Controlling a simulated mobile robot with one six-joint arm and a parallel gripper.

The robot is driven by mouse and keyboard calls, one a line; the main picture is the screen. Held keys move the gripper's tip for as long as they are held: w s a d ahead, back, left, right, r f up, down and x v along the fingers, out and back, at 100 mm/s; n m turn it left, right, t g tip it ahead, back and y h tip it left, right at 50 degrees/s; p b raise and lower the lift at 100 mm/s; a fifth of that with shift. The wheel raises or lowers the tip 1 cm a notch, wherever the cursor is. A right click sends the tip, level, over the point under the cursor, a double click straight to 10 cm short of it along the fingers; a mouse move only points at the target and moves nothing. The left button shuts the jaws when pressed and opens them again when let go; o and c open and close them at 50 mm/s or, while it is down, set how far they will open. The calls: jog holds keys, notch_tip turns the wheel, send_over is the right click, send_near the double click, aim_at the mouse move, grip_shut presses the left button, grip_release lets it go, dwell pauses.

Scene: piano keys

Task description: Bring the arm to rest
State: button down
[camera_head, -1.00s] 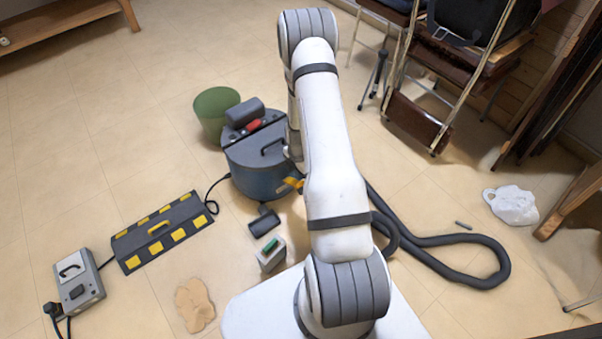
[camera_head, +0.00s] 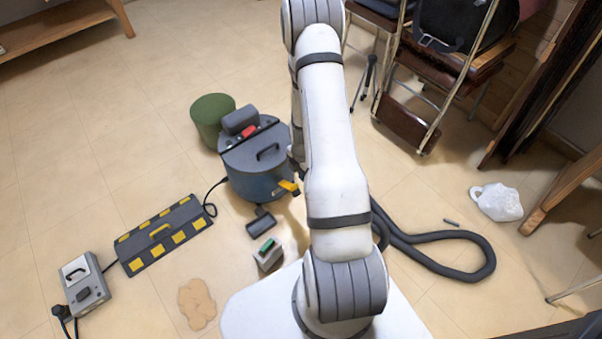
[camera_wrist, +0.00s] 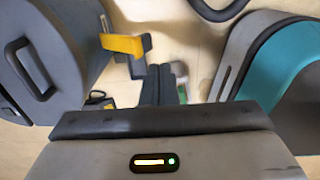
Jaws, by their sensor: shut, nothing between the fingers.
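My white arm rises from my base at the bottom of the head view and reaches away over the floor. In that view my gripper is hidden behind the arm links. In the wrist view my gripper (camera_wrist: 158,70) shows as two dark fingers pressed side by side, with nothing between them. It hangs near a blue-grey canister vacuum (camera_wrist: 50,45), which fills the left of that view. A yellow part (camera_wrist: 122,44) of it lies just left of the fingertips; I cannot tell whether they touch. The vacuum also shows in the head view (camera_head: 258,180), left of the arm.
A green bin (camera_head: 211,120) stands behind the vacuum. A black hose (camera_head: 440,265) loops right of my base. A yellow-striped plate (camera_head: 163,235), a grey box (camera_head: 84,283) and a small box (camera_head: 268,255) lie left. A white bag (camera_head: 497,202) and chairs (camera_head: 410,125) stand right.

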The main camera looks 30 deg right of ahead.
jog(key=a+r+m+p, duration=0.3)
jog(key=r+p, duration=0.1)
jog(key=r, duration=0.8)
jog(key=a+r+m+t+p, duration=0.1)
jog(key=a+r+m+p, duration=0.2)
jog(key=r, duration=0.9)
jog(key=a+r+m+p, duration=0.25)
jog(key=r+p, duration=0.25)
jog(key=r, duration=0.7)
jog(key=s+a+r+m+p, duration=0.2)
jog(key=s+r+m+p, duration=0.1)
jog(key=r, duration=0.6)
jog(key=s+a+r+m+t+p, duration=0.1)
jog(key=s+a+r+m+p, duration=0.2)
jog(key=s+r, duration=0.5)
jog(key=s+a+r+m+p, duration=0.2)
jog(key=s+r+m+p, duration=0.3)
jog(key=r, duration=0.6)
jog(key=shift+s+a+r+t+p, duration=0.3)
jog(key=shift+s+r+p, duration=0.1)
jog(key=shift+p, duration=0.45)
jog(key=c, duration=2.2)
grip_release()
